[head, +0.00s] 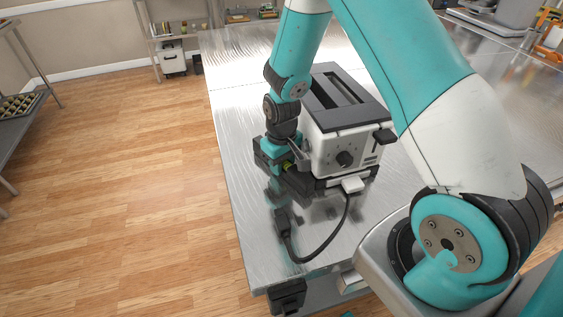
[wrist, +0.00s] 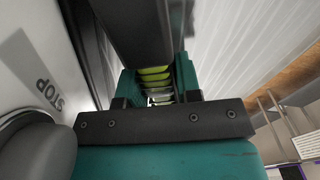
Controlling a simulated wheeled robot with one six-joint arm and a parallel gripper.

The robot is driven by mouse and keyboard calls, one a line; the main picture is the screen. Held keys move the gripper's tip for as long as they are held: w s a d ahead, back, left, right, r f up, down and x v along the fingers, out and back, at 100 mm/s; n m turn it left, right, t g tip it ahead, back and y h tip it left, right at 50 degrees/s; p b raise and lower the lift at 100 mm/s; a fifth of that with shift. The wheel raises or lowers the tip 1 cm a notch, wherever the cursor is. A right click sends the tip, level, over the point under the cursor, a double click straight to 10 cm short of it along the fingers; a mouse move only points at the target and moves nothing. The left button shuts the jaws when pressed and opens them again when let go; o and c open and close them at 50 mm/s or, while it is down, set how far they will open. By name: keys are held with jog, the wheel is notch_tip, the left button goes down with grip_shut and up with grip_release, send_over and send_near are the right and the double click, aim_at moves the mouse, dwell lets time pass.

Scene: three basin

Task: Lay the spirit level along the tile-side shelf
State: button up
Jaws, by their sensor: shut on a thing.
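My gripper (head: 285,160) is low over the metal table, close against the front of the toaster. In the wrist view, lime-green bands (wrist: 155,76) show between my teal fingers. Most of the level is hidden by the gripper and the toaster, so its full length and whether it touches the table cannot be told. I cannot tell which shelf is the tile-side shelf.
The white and black toaster (head: 345,150) stands right beside my gripper; its knob (wrist: 40,150) is close in the wrist view. A black cable (head: 325,240) lies on the metal table (head: 240,110). A shelf unit (head: 172,38) stands at the back, and a rack with a tray (head: 18,106) at left.

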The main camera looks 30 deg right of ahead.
jog(key=shift+f, duration=0.1)
jog(key=o, duration=1.1)
jog(key=shift+c, duration=0.2)
